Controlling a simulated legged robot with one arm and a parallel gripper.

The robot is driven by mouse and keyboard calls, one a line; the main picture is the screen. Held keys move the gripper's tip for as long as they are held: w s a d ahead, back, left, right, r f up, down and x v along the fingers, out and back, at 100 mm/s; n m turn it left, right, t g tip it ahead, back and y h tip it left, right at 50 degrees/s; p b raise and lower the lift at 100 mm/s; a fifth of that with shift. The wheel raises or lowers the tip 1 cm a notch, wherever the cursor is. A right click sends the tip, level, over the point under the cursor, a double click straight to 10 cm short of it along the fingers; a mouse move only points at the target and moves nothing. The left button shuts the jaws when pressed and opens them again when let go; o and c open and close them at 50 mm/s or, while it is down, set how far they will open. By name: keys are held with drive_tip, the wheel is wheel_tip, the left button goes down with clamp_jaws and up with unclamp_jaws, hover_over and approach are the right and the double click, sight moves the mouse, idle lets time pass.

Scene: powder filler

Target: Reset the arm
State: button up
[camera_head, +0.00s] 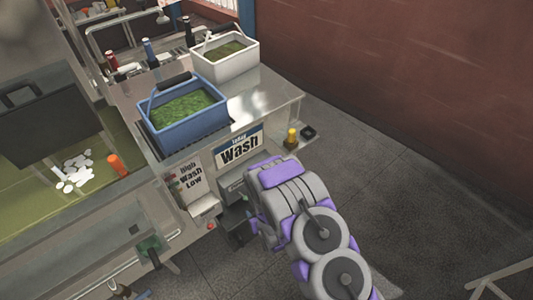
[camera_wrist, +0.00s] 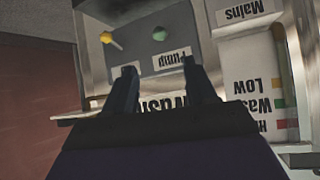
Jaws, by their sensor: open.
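My arm (camera_head: 290,195), grey with purple covers, reaches up from the bottom right in the head view to the front of the wash station. My gripper (camera_wrist: 160,68) shows in the wrist view with two dark fingers apart and nothing between them. The fingers point at a grey control panel (camera_wrist: 150,42) with a "Pump" label, seen upside down. In the head view the gripper is mostly hidden behind the arm. I cannot tell whether the fingers touch the panel.
A blue basket (camera_head: 187,120) and a white basket (camera_head: 225,55), both holding green contents, stand on the metal counter. The wash sign (camera_head: 240,148) is on the counter's front. A yellow knob (camera_head: 291,137) sits at its right corner. Grey floor (camera_head: 400,190) is open to the right, below a red wall.

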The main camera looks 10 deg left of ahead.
drive_tip(key=w+d+r+m+g+h, duration=0.1)
drive_tip(key=w+d+r+h, duration=0.1)
drive_tip(key=d+r, duration=0.6)
drive_tip(key=w+d+r+m+g+h, duration=0.25)
drive_tip(key=d+r, duration=0.35)
drive_tip(key=r, duration=0.4)
drive_tip(key=s+d+r+m+g+h, duration=0.1)
drive_tip(key=s+d+r+g, duration=0.1)
drive_tip(key=s+d+r, duration=0.3)
drive_tip(key=s+d+r+m+g, duration=0.1)
drive_tip(key=s+d+r, duration=0.5)
drive_tip(key=s+r, duration=0.6)
drive_tip(key=shift+s+d+r+g+h, duration=0.25)
drive_tip(key=shift+s+r+g+h, duration=0.15)
drive_tip(key=shift+s, duration=0.25)
drive_tip(key=s+r+g, duration=0.1)
drive_tip(key=s+r, duration=0.1)
drive_tip(key=s, duration=0.3)
drive_tip(key=s+d+r+g, duration=0.1)
drive_tip(key=s+r, duration=0.1)
drive_tip(key=s, duration=0.4)
drive_tip(key=s+d+r+m+g, duration=0.1)
drive_tip(key=s+r, duration=0.2)
drive_tip(key=s, duration=0.3)
drive_tip(key=shift+d, duration=0.25)
drive_tip(key=shift+c, duration=0.3)
